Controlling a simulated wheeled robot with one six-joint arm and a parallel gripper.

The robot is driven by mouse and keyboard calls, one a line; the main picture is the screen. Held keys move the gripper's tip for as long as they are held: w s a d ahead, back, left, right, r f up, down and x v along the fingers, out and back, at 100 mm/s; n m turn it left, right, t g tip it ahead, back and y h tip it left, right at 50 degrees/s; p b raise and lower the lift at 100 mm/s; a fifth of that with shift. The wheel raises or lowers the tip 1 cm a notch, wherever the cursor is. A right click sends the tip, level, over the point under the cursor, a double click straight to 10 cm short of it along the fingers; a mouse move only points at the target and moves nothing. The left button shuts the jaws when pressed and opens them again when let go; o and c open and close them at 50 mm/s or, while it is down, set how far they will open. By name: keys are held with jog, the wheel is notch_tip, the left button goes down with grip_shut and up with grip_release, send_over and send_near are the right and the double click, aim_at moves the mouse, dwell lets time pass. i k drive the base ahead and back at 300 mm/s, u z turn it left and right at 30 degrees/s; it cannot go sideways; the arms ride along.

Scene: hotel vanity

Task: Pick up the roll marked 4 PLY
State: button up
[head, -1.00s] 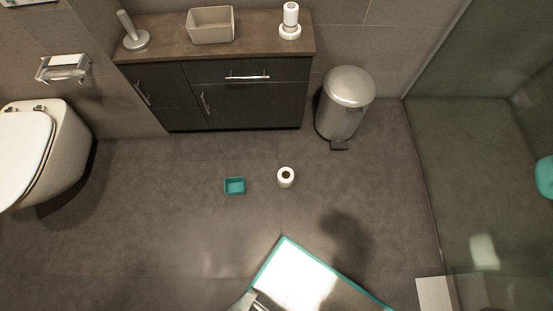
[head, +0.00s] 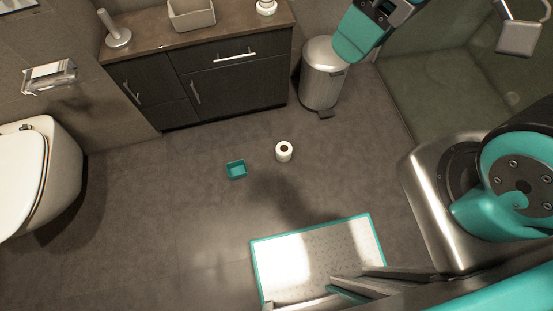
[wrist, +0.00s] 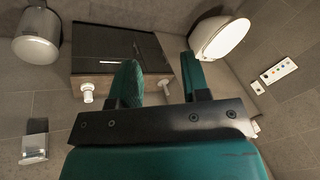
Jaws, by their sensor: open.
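A white roll (head: 284,151) stands on end on the floor in the head view, its dark core hole facing up. No marking can be read on it. Another white, roll-like item (head: 266,6) stands at the right end of the vanity top, partly cut off by the frame; it also shows in the wrist view (wrist: 87,92). No 4 PLY lettering is legible anywhere. My gripper (wrist: 162,80) is open and empty in the wrist view, its two teal fingers apart. It faces the vanity from above, touching nothing I can make out.
A small teal box (head: 236,169) sits left of the floor roll. A metal pedal bin (head: 320,75) stands beside the dark vanity (head: 235,85). The toilet (head: 45,175) is at left, the shower glass at right.

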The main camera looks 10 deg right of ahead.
aim_at(285, 149)
jog(key=k, duration=0.2)
jog(key=u, duration=2.25)
jog(key=i, duration=1.8)
jog(key=z, duration=2.85)
jog(key=i, duration=0.5)
